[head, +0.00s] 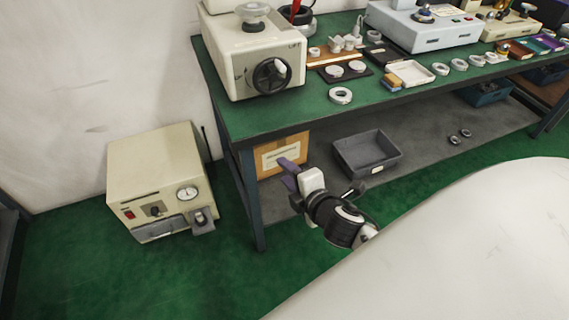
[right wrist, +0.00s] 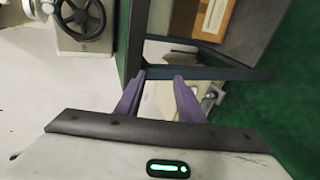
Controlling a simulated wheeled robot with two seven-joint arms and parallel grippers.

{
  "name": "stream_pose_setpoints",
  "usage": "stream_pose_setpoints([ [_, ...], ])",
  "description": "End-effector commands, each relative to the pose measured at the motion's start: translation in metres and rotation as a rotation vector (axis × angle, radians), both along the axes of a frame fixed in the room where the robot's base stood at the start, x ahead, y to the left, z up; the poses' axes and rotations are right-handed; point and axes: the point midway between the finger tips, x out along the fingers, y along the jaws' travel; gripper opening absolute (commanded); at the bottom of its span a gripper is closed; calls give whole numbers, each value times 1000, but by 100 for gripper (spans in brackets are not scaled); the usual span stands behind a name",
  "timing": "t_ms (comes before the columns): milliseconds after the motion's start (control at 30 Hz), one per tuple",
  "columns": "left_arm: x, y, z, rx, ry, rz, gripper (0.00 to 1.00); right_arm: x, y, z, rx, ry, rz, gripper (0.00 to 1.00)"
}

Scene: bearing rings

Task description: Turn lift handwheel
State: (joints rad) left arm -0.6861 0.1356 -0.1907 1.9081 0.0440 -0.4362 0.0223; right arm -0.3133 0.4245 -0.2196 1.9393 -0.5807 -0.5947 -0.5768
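The lift handwheel (head: 271,76) is a black spoked wheel on the front of a cream box (head: 240,60) marked "LIFT", at the left end of the green bench. It also shows at the top left of the right wrist view (right wrist: 80,20). My right gripper (head: 284,172) has purple fingers and is below the bench's front edge, lower than the handwheel and well apart from it. In the right wrist view its two fingers (right wrist: 160,76) stand apart with nothing held between them. My left gripper is not in view.
The green bench (head: 225,95) carries rings, trays and other machines to the right. A bench leg (head: 251,200) and a cardboard box (head: 285,155) are near my right gripper. A grey bin (head: 365,153) sits on the lower shelf. A cream machine (head: 160,180) stands on the floor at left.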

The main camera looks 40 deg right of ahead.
Motion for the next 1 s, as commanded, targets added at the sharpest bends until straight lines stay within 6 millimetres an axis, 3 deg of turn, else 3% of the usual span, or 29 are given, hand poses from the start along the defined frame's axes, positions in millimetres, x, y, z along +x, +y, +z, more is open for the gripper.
stream_pose_setpoints([
  [500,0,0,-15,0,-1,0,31,-55,47,-74,446,129,-115,35],
  [700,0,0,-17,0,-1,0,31,-69,58,-87,550,159,-152,35],
  [1000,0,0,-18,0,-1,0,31,-73,62,-91,587,168,-166,35],
])
